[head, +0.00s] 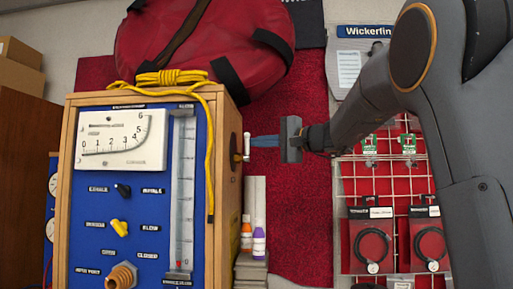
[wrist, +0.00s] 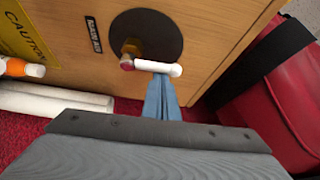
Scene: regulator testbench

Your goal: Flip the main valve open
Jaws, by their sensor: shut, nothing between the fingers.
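The main valve is on the wooden side of the test bench box. In the wrist view it shows as a brass stem on a black disc (wrist: 158,24) with a white lever (wrist: 157,67) and a red end piece at its left. The lever lies roughly crosswise in that view. In the head view the white lever (head: 247,145) stands out from the box's right side. My gripper (head: 252,141) has blue fingers, shut together and empty. In the wrist view its fingertips (wrist: 161,78) are right at the lever, partly behind it; I cannot tell whether they touch.
The box's blue front panel (head: 143,208) has a dial, a gauge tube and knobs. A yellow rope (head: 172,77) hangs over its top. Two small bottles (head: 259,242) stand below the valve. A red bag (head: 200,45) is behind, and a wire rack (head: 385,190) is at right.

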